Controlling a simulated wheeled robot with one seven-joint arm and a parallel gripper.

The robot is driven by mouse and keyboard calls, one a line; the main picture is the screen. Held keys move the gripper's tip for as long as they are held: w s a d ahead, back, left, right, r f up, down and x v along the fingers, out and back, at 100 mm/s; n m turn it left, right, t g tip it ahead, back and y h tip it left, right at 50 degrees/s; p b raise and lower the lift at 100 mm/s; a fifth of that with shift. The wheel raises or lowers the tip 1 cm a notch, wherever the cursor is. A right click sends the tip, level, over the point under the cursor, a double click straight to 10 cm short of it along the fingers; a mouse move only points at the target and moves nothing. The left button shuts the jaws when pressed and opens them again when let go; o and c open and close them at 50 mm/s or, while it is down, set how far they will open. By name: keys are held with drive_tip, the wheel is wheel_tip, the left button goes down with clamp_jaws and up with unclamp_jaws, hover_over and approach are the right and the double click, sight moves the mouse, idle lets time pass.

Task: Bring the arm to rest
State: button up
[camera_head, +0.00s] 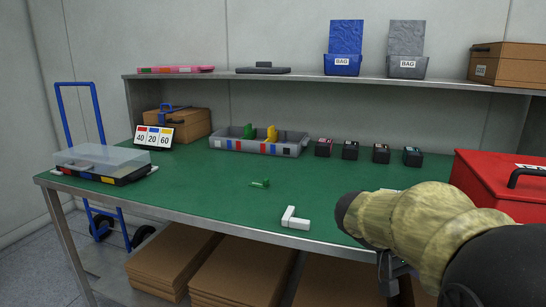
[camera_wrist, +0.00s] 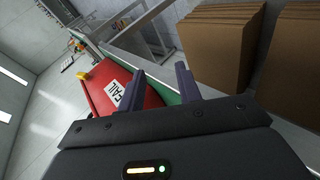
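My arm (camera_head: 415,220) reaches in from the lower right of the head view, in a tan cover, over the front right edge of the green table (camera_head: 200,195). Part of my gripper may show below it, but its fingers are not clear there. In the wrist view my gripper (camera_wrist: 158,85) has its two dark fingers apart, with nothing held between them. Beyond the fingers are the table's edge and a red box with a FAIL label (camera_wrist: 117,93).
A white L-shaped piece (camera_head: 294,219) and a green part (camera_head: 260,183) lie on the table. A divided tray (camera_head: 225,142), several black boxes and a red toolbox (camera_head: 490,180) stand further back. Cardboard stacks (camera_head: 240,272) fill the space below. A shelf (camera_head: 290,77) runs behind.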

drive_tip(key=s+a+f+n+t+y+p, duration=0.25)
drive_tip(key=a+f+y, duration=0.25)
drive_tip(key=a+f, duration=0.3)
drive_tip(key=s+a+f+n+t+y+p, duration=0.1)
drive_tip(key=a+f+n+y+p, duration=0.2)
drive_tip(key=a+f+y, duration=0.45)
wheel_tip(320, 180, up, 40)
drive_tip(key=a+h+p, duration=0.1)
drive_tip(key=h+p, duration=0.1)
drive_tip(key=p, duration=3.5)
drive_tip(key=shift+a+f+p, duration=0.2)
drive_tip(key=shift+a+p, duration=0.1)
drive_tip(key=shift+w, duration=0.15)
drive_tip(key=shift+a, duration=0.2)
